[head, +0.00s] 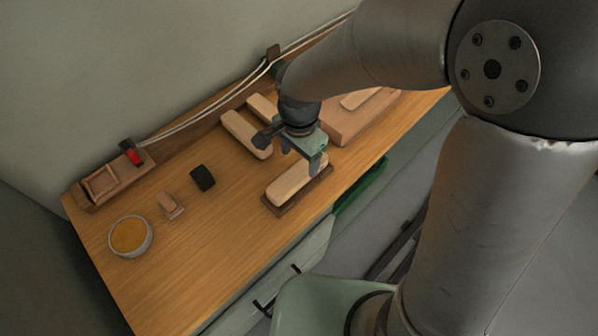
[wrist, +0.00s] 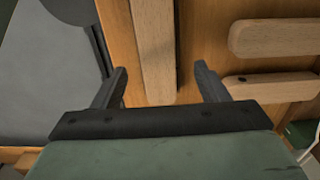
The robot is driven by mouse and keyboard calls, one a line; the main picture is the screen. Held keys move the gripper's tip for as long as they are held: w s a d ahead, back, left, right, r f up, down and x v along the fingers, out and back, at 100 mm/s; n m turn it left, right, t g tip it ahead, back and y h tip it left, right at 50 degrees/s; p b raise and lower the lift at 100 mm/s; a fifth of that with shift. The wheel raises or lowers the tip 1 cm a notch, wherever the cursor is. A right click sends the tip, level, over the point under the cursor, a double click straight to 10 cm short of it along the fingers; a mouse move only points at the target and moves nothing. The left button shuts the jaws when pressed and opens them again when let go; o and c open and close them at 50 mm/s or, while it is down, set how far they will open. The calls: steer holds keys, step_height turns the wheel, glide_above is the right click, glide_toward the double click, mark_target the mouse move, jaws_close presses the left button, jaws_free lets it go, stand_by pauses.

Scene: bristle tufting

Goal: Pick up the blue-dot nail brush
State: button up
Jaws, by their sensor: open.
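A long pale wooden brush block (head: 290,182) lies on a dark base near the bench's front edge. In the wrist view a pale block (wrist: 154,45) extends up between my fingers, with no visible contact. My gripper (head: 317,163) is open above this block; it also shows in the wrist view (wrist: 160,71). Two more pale blocks (head: 245,134) and (head: 262,106) lie behind it; in the wrist view they are at the right (wrist: 275,38) and (wrist: 272,87). I cannot make out a blue dot on any block.
A wooden box (head: 345,127) with another pale block (head: 360,99) stands right of my gripper. A bowl (head: 130,237), a small wooden piece (head: 169,204) and a black block (head: 202,178) are left. White cords run along the back. The bench's front left is clear.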

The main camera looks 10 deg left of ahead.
mark_target(298, 173)
steer(key=shift+s+a+f, duration=0.1)
steer(key=shift+s+f, duration=0.1)
steer(key=shift+f, duration=1.6)
steer(key=shift+s+f, duration=0.15)
steer(key=shift+f, duration=1.6)
steer(key=c, duration=1.2)
